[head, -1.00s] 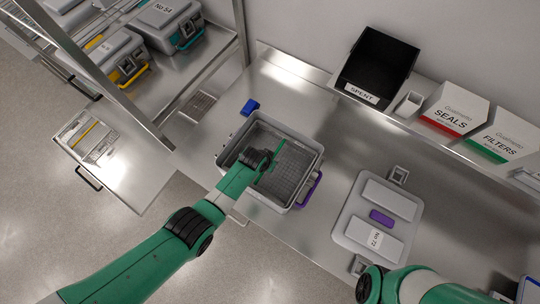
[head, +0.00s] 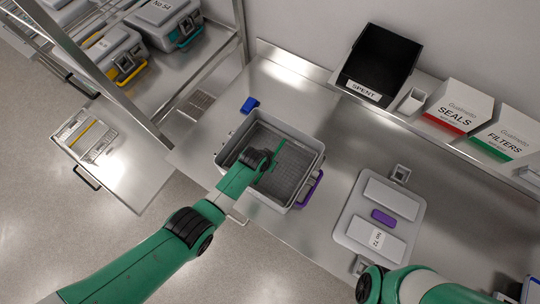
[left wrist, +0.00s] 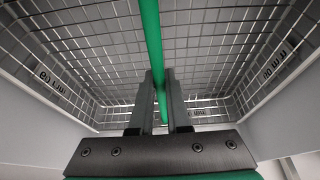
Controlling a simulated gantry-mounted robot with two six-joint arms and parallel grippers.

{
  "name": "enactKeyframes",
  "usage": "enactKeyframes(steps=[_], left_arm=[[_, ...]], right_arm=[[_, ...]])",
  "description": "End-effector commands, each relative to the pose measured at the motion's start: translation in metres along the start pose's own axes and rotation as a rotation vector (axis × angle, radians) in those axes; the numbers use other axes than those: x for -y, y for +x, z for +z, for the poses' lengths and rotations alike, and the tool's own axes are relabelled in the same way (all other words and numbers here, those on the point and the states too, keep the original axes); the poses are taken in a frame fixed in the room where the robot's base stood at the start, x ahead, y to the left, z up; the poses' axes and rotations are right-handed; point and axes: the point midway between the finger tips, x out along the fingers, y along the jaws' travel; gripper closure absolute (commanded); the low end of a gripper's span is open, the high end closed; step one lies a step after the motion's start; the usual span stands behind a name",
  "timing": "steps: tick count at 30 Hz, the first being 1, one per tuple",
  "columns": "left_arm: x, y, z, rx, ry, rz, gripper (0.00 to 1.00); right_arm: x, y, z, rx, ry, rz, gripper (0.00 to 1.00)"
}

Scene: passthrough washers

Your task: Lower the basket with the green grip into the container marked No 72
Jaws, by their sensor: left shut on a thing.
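The open grey container (head: 228,160) with a purple handle stands on the steel bench. Its lid (head: 348,222), marked No 72 and with a purple grip, lies flat to its right. The wire basket (head: 292,160) is within the container's walls; I cannot tell whether it rests on the floor. Its green grip (head: 279,150) also shows in the left wrist view (left wrist: 151,35). My left gripper (head: 270,160) is shut on the green grip, its fingers on either side of the bar (left wrist: 161,88). My left wrist hides part of the basket. My right gripper is out of view; only its arm shows.
A blue object (head: 250,105) lies behind the container. A black SPENT bin (head: 378,62) and SEALS and FILTERS boxes (head: 458,102) stand along the back. Closed containers sit on the rack (head: 166,25) at upper left. Bare bench lies between container and lid.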

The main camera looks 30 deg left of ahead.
Motion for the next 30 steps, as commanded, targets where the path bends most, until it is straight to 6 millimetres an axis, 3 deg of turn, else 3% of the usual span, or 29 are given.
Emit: enactKeyframes(steps=[3,4,9,16,21,30], left_arm=[[0.0,-0.0006,-0.0009,-0.002,0.0,0.0,1.0],[0.0,-0.0006,-0.0008,-0.002,0.0,0.0,0.82],[0.0,-0.0005,-0.0006,-0.001,0.0,0.0,0.51],[0.0,0.0001,0.0008,0.002,0.0,0.0,0.49],[0.0,0.0,0.0006,0.001,0.0,0.0,0.2],[0.0,-0.0013,-0.0003,0.0,0.0,0.0,0.2]], right_arm=[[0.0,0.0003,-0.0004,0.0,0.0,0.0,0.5],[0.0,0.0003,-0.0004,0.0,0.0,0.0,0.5],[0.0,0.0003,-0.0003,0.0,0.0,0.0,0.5],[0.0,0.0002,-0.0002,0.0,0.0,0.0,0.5],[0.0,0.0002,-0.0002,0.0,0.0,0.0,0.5],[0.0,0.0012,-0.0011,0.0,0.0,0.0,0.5]])
